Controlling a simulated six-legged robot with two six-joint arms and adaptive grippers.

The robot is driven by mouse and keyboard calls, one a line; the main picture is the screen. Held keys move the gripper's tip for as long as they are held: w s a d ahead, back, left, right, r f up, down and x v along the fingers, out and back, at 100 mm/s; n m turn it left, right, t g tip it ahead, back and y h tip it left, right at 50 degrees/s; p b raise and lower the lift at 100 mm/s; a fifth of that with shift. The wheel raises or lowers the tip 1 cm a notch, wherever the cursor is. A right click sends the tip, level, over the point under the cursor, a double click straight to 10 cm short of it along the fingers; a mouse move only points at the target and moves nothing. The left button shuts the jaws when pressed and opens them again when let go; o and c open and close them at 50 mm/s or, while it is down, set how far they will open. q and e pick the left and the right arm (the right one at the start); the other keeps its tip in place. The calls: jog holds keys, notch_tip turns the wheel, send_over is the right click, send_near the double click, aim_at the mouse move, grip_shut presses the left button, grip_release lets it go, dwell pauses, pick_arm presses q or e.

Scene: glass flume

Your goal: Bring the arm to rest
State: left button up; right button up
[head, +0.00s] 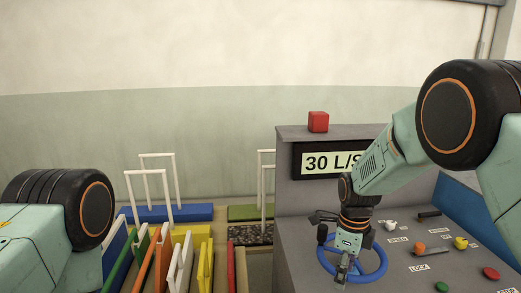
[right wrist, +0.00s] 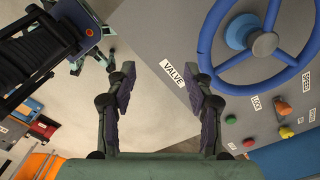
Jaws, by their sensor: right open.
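My right arm comes in from the right in the head view. Its right gripper (head: 342,268) points down at the left side of the blue valve wheel (head: 381,262) and partly covers it. In the right wrist view the right gripper (right wrist: 165,88) is open, with nothing between its fingers. The blue wheel (right wrist: 203,45) shows there to the right, apart from the fingers. The gap lies over the pale floor and the panel's edge by the VALVE label (right wrist: 174,73). Of my left arm only a link and joint show at the lower left; its gripper is out of frame.
The grey console (head: 293,215) carries a 30 L/S display (head: 325,162), a red block (head: 318,121) on top, several coloured knobs and a lever (head: 429,214). Coloured upright panels (head: 185,262) and white hoops (head: 148,172) stand to the left.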

jog(key=s+f+n, duration=0.1)
jog(key=s+f, duration=0.1)
jog(key=f, duration=0.1)
jog(key=s+d+f+n, duration=0.1)
jog(key=s+f+n, duration=0.1)
jog(key=f, duration=0.1)
jog(key=s+f+n, duration=0.2)
jog(key=f, duration=0.1)
jog(key=shift+s+d+f, duration=0.1)
jog(key=shift+s+d, duration=0.05)
jog(key=shift+d, duration=0.25)
jog(key=s+f+n, duration=0.7)
jog(key=s+f, duration=0.1)
jog(key=s, duration=0.5)
jog(key=s+d+n, duration=0.1)
jog(key=s+n, duration=1.1)
jog(key=s, duration=0.7)
pick_arm(q)
notch_tip(320, 180, down, 18)
jog(key=b, duration=1.7)
jog(key=shift+w+r+b, duration=0.15)
jog(key=shift+r+b, duration=0.05)
jog(key=shift+b, duration=0.15)
pick_arm(e)
notch_tip(320, 180, down, 18)
jog(key=shift+w+d, duration=0.2)
jog(key=shift+w, duration=0.05)
pick_arm(q)
jog(key=shift+d, duration=0.1)
